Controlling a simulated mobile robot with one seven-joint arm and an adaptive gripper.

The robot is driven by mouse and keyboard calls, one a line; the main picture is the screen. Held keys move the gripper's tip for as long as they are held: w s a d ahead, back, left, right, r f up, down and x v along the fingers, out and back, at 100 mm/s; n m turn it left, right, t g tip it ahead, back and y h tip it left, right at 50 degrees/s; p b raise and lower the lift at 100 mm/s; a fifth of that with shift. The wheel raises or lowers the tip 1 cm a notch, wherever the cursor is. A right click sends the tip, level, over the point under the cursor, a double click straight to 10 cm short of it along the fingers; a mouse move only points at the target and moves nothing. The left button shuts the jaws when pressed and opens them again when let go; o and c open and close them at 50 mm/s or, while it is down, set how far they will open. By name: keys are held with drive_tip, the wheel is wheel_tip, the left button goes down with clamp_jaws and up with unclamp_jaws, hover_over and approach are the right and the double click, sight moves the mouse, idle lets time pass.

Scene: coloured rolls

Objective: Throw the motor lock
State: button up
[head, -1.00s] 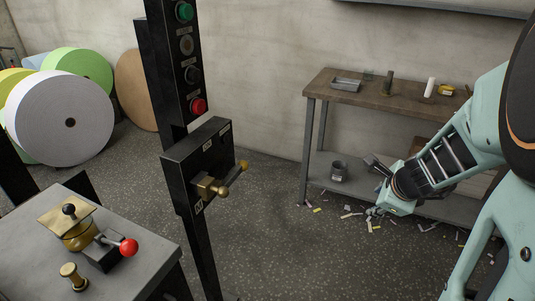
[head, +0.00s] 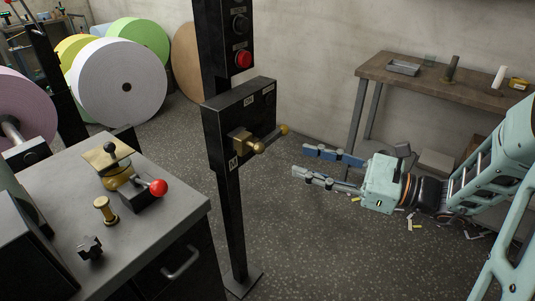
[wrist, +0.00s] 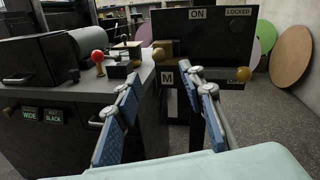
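The motor lock is a black box (head: 215,135) on a black post, with a brass hub (head: 243,140) and a brass lever (head: 270,139) ending in a round knob. The lever points right in the head view. In the wrist view the box (wrist: 205,20) carries the labels ON, LOCKED and M; the brass knob (wrist: 243,74) lies right of my fingers, below LOCKED. The lever's bar is partly hidden there by a finger. My gripper (head: 301,162) is open and empty, to the right of the lever and slightly lower, apart from it. Its blue-padded fingers also show in the wrist view (wrist: 165,76).
A grey cabinet (head: 185,205) with a red-knobbed lever (head: 158,187) stands left of the post. A workbench (head: 430,80) stands behind my arm. Coloured rolls (head: 120,85) are at the back left. The floor between post and bench is mostly clear.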

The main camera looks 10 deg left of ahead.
drive_tip(key=w+a+b, duration=0.1)
drive_tip(key=w+a, duration=0.1)
drive_tip(key=a, duration=0.8)
drive_tip(key=shift+c, duration=0.3)
clamp_jaws()
